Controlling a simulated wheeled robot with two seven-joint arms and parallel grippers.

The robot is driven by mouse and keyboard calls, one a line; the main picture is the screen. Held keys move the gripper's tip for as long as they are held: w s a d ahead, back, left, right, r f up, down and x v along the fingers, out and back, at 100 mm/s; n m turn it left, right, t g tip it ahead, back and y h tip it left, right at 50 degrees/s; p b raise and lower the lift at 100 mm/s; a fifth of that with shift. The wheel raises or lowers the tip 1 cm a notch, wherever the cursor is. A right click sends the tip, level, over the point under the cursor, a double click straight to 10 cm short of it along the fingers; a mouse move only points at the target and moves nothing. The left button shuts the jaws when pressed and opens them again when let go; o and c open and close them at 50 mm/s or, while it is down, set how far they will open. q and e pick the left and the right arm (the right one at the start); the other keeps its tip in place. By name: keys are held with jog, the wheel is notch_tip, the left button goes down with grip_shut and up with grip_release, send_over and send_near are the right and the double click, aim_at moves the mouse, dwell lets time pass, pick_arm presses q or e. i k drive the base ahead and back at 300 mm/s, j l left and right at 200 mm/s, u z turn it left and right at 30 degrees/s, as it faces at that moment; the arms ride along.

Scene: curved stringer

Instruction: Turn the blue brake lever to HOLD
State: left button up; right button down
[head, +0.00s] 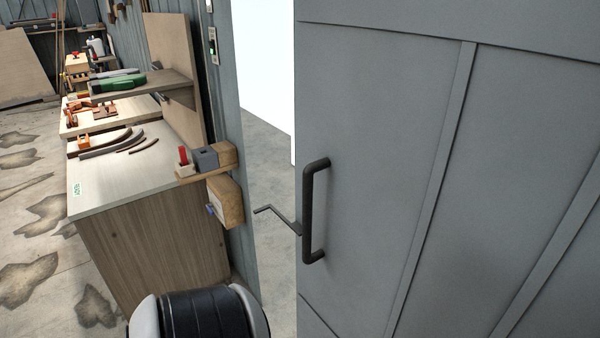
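A small blue part (211,209), which may be the brake lever, shows at the lower left of a wooden block (229,203) on the post beside the doorway. A pale plate (219,208) is on that block's face. The blue part is too small to tell which way it points, and no HOLD lettering can be read. Neither gripper is in view. A black and white part of my own body shows at the bottom edge.
A grey door (385,150) with a black handle (309,210) and bent rod (276,215) fills the right side. The doorway gap is left of it. A workbench (120,185) with tools stands left.

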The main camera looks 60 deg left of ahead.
aim_at(209, 205)
jog(key=u, duration=2.75)
jog(key=i+j+u, duration=0.2)
jog(key=i, duration=0.9)
jog(key=i+j+u, duration=0.25)
jog(key=i, duration=0.9)
